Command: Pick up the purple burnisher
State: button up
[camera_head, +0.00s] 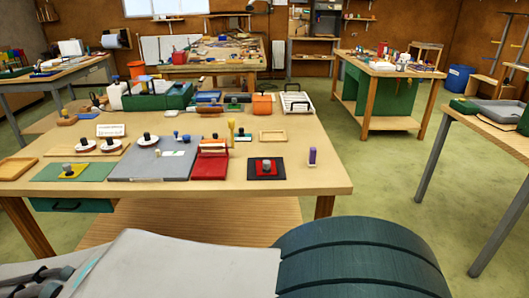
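The purple burnisher (312,156) appears to be the small upright purple piece with a pale top near the right end of the near wooden table (330,185). It stands apart from its neighbours, to the right of a dark square mat (254,175) with a red block on it. Its fine shape is too small to tell. My gripper's fingers are not in view. Parts of my own body fill the bottom of the picture, in front of the table.
A red stand (211,165), a grey mat (125,173) and a green mat (50,173) lie left of the burnisher. A wooden tray (273,136) lies behind it. The tabletop around it is bare. Another table (493,130) stands at right, with clear floor between.

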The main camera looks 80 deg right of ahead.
aim_at(312, 161)
jog(key=z, duration=3.2)
